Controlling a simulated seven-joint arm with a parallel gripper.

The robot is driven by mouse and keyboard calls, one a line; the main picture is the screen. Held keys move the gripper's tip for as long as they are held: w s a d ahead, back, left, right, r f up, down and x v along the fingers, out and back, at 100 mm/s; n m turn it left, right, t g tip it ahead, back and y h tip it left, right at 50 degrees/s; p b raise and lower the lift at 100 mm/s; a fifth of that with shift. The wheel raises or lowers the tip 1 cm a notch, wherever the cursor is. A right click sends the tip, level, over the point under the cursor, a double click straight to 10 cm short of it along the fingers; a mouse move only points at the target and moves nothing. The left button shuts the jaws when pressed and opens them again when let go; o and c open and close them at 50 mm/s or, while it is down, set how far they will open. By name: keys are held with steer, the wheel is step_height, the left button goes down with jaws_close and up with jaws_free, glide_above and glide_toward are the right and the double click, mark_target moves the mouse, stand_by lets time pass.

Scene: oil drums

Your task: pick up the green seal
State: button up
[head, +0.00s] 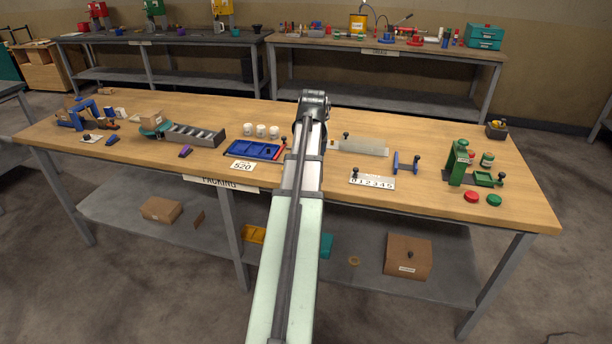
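A small round green piece (494,200), which looks like the green seal, lies near the front right edge of the wooden table (430,208). A similar red round piece (471,196) lies just to its left. A green press-like device (459,162) stands behind them. My arm reaches up the middle of the head view, over the table and well left of the green piece. My gripper's fingers do not show; the arm hides whatever lies beyond its far joint.
A number plate (372,180) and a blue-handled tool (405,163) lie between my arm and the press. A blue tray (254,151) lies left of my arm. The table front between the plate and red piece is clear.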

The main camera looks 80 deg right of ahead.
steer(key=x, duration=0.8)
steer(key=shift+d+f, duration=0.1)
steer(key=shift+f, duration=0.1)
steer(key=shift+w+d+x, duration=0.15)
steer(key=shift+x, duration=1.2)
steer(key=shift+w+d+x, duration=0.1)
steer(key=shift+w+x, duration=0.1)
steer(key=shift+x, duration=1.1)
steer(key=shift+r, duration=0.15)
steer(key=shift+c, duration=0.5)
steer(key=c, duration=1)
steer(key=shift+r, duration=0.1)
